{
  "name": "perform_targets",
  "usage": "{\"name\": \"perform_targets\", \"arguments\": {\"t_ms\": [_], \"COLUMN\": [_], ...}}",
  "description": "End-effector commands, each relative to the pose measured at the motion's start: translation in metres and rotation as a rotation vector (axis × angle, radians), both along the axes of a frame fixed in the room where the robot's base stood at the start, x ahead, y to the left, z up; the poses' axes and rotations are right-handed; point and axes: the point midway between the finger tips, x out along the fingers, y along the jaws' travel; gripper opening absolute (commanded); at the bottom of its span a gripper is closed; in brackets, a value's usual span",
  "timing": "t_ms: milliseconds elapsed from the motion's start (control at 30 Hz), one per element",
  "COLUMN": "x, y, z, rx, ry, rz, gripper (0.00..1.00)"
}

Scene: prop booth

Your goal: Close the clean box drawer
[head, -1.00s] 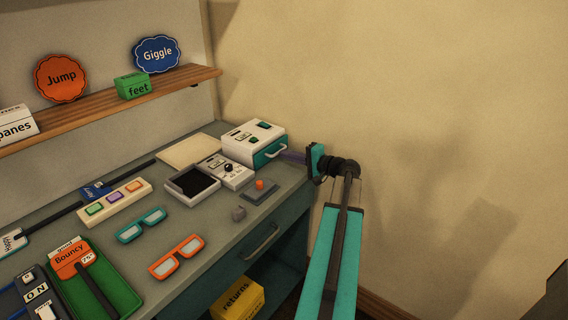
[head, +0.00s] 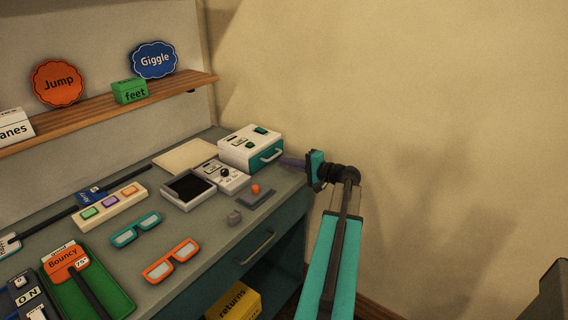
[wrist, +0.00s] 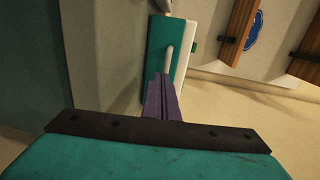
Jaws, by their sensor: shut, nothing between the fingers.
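The clean box (head: 238,153) is a white box with dark green markings on top, at the back right corner of the counter. Its teal drawer front (head: 262,162) with a pale handle faces right, toward my gripper. The drawer front also shows upright in the wrist view (wrist: 153,50), with its handle (wrist: 168,57). My gripper (head: 283,161) has purple fingers, shut and empty, pointing at the drawer front. In the wrist view the fingertips (wrist: 160,80) overlap the handle's near end; I cannot tell if they touch. No clear drawer gap is visible.
A grey device with a black screen (head: 187,188) and a small block with an orange knob (head: 257,194) sit near the box on the counter (head: 212,250). A shelf (head: 105,113) hangs at the back left. The wall stands beyond my arm.

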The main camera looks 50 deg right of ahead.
Motion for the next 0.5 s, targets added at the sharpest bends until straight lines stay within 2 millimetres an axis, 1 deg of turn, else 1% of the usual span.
{"name": "perform_targets", "arguments": {"t_ms": [100,200,500], "x": [-0.013,-0.031,-0.075], "y": [0.001,0.000,0.001], "z": [-0.005,-0.001,0.005], "rx": [-0.001,-0.001,-0.001], "ry": [0.000,0.000,0.000], "rz": [0.000,-0.002,0.002], "gripper": [0.00,0.00,0.00]}}
